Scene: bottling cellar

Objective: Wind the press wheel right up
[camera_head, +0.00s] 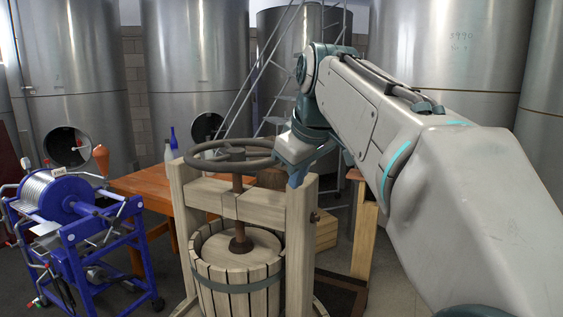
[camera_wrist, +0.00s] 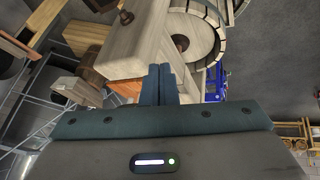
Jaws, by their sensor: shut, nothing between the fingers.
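The wheel is not clear there.
A blue-framed machine (camera_head: 75,215) stands at the left. Large steel tanks (camera_head: 195,60) line the back, with a metal ladder (camera_head: 270,65). Grey floor (camera_head: 395,275) shows right of the press.

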